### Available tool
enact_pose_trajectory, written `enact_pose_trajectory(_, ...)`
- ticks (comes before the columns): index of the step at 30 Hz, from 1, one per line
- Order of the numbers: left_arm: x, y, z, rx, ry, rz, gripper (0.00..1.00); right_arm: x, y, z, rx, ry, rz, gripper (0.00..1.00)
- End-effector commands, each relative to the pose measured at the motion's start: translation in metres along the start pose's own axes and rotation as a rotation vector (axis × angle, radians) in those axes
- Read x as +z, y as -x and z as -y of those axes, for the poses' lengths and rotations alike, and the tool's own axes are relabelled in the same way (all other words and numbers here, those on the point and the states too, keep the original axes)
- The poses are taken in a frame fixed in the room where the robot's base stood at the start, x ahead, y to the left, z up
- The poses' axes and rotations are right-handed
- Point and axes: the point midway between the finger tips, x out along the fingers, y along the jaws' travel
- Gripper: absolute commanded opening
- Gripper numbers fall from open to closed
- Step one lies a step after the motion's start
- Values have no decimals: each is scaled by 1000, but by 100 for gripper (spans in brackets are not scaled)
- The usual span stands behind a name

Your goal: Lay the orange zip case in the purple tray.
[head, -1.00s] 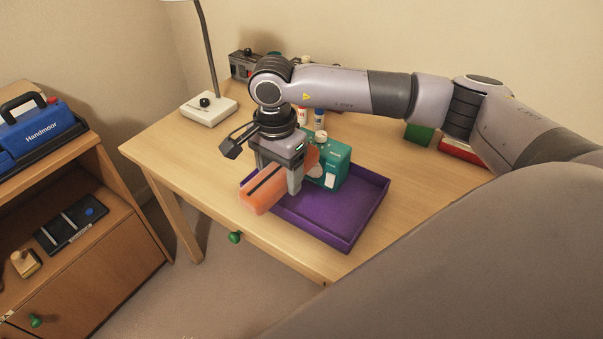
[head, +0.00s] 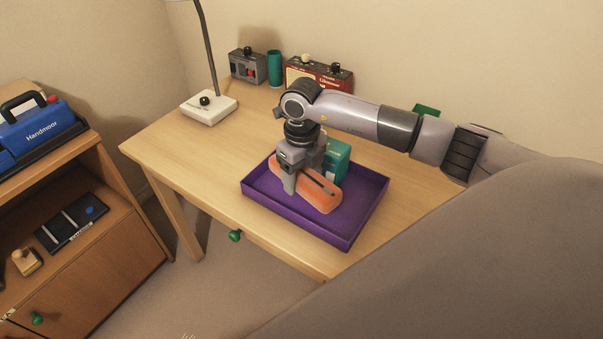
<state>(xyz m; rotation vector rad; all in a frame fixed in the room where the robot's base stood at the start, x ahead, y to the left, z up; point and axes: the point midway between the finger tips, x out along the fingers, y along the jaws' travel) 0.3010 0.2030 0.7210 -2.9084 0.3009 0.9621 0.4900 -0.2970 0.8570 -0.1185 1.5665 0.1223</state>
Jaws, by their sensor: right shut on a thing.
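The orange zip case (head: 318,196) is in the right gripper (head: 297,185), within the outline of the purple tray (head: 345,241). I cannot tell whether the case touches the tray floor. A teal box (head: 338,158) stands behind the case, at the back of the tray, partly hidden by the gripper. The tray sits on the wooden desk near its front edge. My left gripper is out of view.
A lamp with a white base (head: 209,107) stands at the desk's back left. A grey device (head: 248,67), a teal cylinder (head: 275,69) and a red-brown box (head: 320,74) line the back. The desk (head: 180,139) is clear left of the tray.

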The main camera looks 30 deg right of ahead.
Motion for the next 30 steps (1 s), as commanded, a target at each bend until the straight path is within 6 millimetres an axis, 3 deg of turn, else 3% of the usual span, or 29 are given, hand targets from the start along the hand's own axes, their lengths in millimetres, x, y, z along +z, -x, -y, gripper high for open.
enact_pose_trajectory(18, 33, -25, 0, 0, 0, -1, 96, 0, -54, 0, 1, 0, 0, 32)
enact_pose_trajectory(30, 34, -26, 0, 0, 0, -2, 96, 0, -59, 0, 0, 1, 1, 32)
